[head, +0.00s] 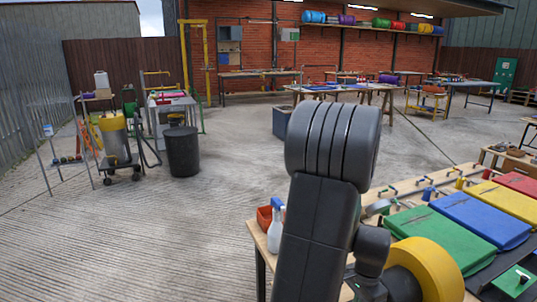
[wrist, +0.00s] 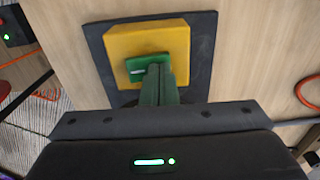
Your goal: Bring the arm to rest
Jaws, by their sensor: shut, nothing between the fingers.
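My arm (head: 325,190) stands folded in the middle of the head view, with a thick joint at its top. My gripper (wrist: 158,76) shows in the wrist view with its dark fingers together and nothing held. It is over a yellow block (wrist: 178,42) with a small green piece (wrist: 142,68) on it. The block lies on a dark pad (wrist: 95,38) on a wooden bench. The fingers overlap the green piece in view; I cannot tell whether they touch it. In the head view my gripper is not clearly visible.
A black bin (head: 182,152) stands left. Open concrete floor (head: 160,230) lies on the left.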

